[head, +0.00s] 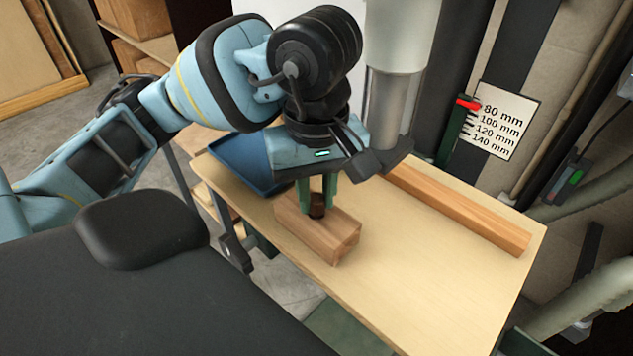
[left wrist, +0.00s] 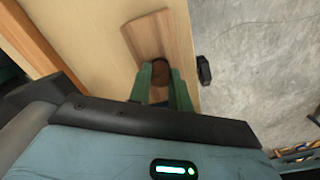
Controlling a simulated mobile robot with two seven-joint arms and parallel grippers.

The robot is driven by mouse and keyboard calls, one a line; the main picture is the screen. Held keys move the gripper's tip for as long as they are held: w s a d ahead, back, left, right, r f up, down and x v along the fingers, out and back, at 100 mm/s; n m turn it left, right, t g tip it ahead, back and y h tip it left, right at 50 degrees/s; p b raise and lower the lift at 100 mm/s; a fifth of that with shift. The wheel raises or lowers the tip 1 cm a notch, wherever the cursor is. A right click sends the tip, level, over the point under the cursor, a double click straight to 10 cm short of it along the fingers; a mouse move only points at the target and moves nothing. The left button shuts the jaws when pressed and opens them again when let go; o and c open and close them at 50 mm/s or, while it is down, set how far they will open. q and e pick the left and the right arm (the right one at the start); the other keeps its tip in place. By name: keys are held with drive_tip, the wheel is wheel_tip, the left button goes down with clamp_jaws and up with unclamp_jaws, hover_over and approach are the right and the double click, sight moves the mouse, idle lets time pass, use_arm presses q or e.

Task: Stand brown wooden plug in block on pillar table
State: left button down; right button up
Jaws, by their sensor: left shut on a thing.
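The brown wooden plug (head: 317,207) is dark and short, and it sits between the green fingers of my left gripper (head: 317,204). The left gripper is shut on the plug, right over the top of the wooden block (head: 325,237). The block lies on the light pillar table (head: 440,270) near its front edge. In the left wrist view the plug (left wrist: 160,73) shows between the green fingertips (left wrist: 160,80), with the block (left wrist: 160,33) beneath. The fingers hide the plug's lower end, so I cannot tell whether it is in a hole or only above the block. My right gripper is not in view.
A long wooden fence strip (head: 460,208) runs along the table's back edge. A blue tray (head: 245,163) is at the table's left end. A grey metal column (head: 395,80) stands behind the gripper. The table's right part is clear. A millimetre scale card (head: 497,120) is on the back wall.

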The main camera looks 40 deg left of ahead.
use_arm(q)
drive_tip(key=shift+f, duration=0.2)
idle(0.3)
idle(0.5)
drive_tip(key=shift+f+b, duration=0.15)
drive_tip(key=shift+b, duration=0.15)
idle(0.4)
drive_tip(key=c, duration=1.3)
unclamp_jaws()
drive_tip(key=o, duration=0.5)
drive_tip(key=shift+c, duration=0.2)
